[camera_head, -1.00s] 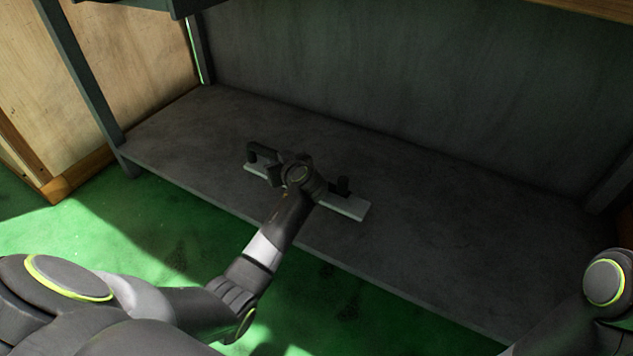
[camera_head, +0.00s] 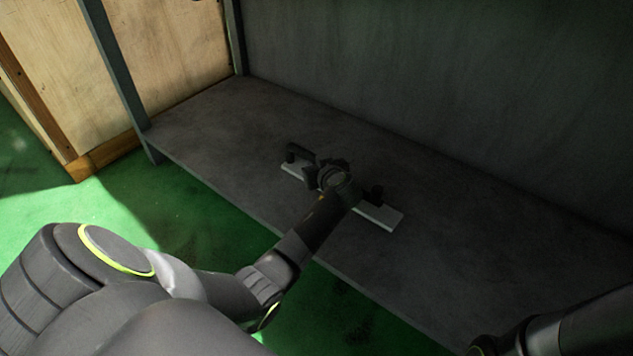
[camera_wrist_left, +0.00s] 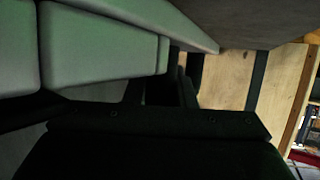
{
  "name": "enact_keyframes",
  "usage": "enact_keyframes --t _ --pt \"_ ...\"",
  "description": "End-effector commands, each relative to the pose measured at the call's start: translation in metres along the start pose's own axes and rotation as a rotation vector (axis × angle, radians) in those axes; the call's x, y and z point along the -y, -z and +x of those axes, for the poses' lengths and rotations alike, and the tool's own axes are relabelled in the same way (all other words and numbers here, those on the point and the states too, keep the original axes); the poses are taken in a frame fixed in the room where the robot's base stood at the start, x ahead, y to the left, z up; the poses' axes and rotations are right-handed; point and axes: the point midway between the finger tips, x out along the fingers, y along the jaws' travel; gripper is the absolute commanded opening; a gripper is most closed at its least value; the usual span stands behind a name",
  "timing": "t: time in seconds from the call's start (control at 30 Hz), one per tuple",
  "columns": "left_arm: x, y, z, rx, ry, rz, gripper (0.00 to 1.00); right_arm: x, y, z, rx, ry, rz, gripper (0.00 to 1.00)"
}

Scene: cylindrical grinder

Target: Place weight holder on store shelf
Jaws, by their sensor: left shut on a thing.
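The weight holder (camera_head: 381,217) is a long pale bar with dark upright handles near its ends. In the head view it is at the dark grey store shelf (camera_head: 210,120), over the middle of its surface. I cannot tell whether it touches the shelf or is just above it. My left gripper (camera_head: 318,178) is at the middle of the bar and shut on it; my wrist hides part of the bar. In the left wrist view the pale body of the holder (camera_wrist_left: 100,50) fills the upper left, close to the dark gripper. My right gripper is not seen; only part of the right arm shows at lower right.
A dark shelf post (camera_head: 115,70) stands at the left front corner, with a wooden panel (camera_head: 170,50) behind it. A dark back wall (camera_head: 450,80) closes the rear. The shelf surface is clear left and right of the holder. Green floor lies in front.

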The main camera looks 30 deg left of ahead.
Motion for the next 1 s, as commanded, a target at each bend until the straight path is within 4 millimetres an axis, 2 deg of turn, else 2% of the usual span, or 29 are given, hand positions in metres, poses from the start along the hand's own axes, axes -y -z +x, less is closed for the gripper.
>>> enact_keyframes --t 0.27,0.57,0.97,1.0 --pt "-0.001 -0.012 0.006 -0.006 -0.004 -0.004 0.00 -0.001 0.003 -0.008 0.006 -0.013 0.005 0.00" --pt "-0.001 -0.043 0.019 -0.005 -0.003 -0.003 0.00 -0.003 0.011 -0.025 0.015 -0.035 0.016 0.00" --pt "-0.001 -0.046 0.020 -0.006 -0.003 -0.004 0.00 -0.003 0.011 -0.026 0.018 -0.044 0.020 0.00" --pt "0.000 -0.047 0.020 -0.002 -0.001 -0.001 0.28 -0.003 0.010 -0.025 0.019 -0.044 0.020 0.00"
